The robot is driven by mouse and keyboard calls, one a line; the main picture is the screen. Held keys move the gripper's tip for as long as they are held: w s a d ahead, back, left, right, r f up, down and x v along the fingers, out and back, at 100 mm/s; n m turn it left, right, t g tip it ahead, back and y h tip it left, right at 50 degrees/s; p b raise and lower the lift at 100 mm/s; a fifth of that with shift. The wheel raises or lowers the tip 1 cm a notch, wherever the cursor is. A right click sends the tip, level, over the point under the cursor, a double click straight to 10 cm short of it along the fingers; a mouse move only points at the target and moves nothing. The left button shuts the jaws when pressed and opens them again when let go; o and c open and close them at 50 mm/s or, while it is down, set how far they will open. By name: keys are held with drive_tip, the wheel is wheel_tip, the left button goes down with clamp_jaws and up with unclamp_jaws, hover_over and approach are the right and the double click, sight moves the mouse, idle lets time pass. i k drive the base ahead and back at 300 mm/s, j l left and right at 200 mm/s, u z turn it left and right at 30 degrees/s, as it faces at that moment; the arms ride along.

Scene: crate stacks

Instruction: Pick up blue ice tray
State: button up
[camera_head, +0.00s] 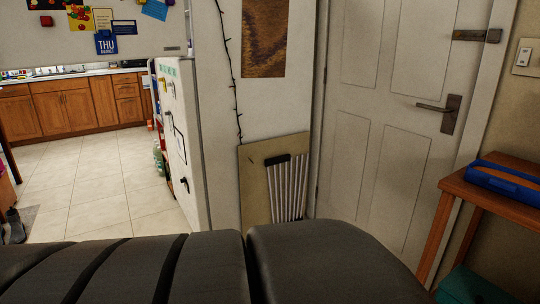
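A blue object (505,180) with a reddish-brown band lies on the wooden side table (460,189) at the right edge of the view. I cannot tell whether it is the blue ice tray; its far end is cut off by the frame. No other thing that is clearly an ice tray shows. My gripper is not in view.
A closed white door (385,125) stands left of the table. A teal thing (470,286) is low under the table. A board with a slatted rack (275,185) leans on the wall. Dark rounded shapes fill the bottom. Free tiled floor (105,195) leads to wooden cabinets (62,113), beside a fridge (180,140).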

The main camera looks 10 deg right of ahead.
sight(521, 187)
drive_tip(key=z, duration=2.1)
